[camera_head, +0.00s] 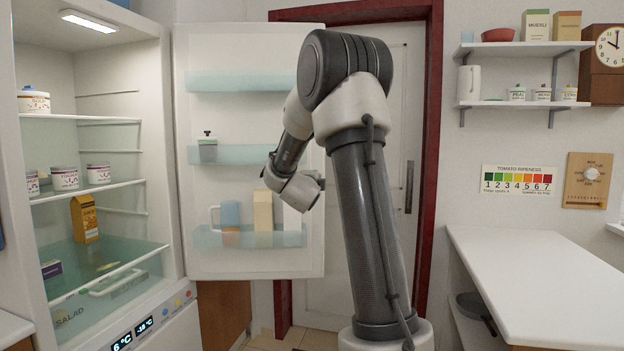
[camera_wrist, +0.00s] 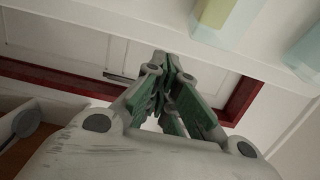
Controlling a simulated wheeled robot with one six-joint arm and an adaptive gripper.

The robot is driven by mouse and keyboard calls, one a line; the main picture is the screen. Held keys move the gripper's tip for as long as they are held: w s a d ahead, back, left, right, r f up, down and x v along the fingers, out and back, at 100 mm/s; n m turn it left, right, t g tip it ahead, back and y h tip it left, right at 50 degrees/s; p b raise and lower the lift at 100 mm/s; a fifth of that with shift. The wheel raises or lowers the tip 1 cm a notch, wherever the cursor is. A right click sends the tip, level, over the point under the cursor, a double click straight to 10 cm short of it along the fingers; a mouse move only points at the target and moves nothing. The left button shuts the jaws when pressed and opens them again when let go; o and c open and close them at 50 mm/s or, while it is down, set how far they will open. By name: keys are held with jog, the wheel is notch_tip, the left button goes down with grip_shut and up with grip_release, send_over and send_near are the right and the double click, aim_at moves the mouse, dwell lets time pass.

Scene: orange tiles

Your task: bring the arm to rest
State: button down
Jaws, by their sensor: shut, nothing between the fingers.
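In the head view my arm stands in the middle, bent at its elbow near the top, with its wrist hanging in front of the open fridge door (camera_head: 255,60). My gripper's fingers are hidden behind the wrist in that view. In the wrist view my gripper (camera_wrist: 162,65) has its green-padded fingers together with nothing between them. The edge of a white shelf or door crosses the top of the wrist view close beyond the fingertips. I cannot tell the exact gap.
The fridge's lower glass shelf (camera_head: 75,262) holds a yellow carton (camera_head: 85,219). The door's lower rack (camera_head: 210,240) holds a jug and cartons. A white counter (camera_head: 540,275) is at right, under wall shelves. A red door frame (camera_head: 435,150) stands behind my arm.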

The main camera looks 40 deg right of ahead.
jog(key=shift+s+a, duration=0.25)
jog(key=shift+s, duration=0.2)
jog(key=a+f+n+g+y, duration=0.2)
jog(key=a+f+n+y, duration=0.7)
jog(key=f+n, duration=0.25)
jog(key=s+a+f+n+g+y, duration=0.35)
jog(key=s+a+n, duration=0.45)
jog(key=s, duration=0.4)
jog(key=s+a+r+n+g, duration=0.1)
jog(key=s+a+n, duration=0.1)
jog(key=s, duration=0.6)
jog(key=s+a+r+n+g, duration=0.1)
jog(key=s+a+r+n, duration=0.1)
jog(key=s, duration=0.7)
jog(key=s+a+r+n+g, duration=0.1)
jog(key=s+a+n, duration=0.2)
jog(key=s, duration=0.5)
jog(key=shift+s+a+r, duration=0.15)
jog(key=shift+a+r, duration=0.05)
jog(key=shift+r, duration=0.15)
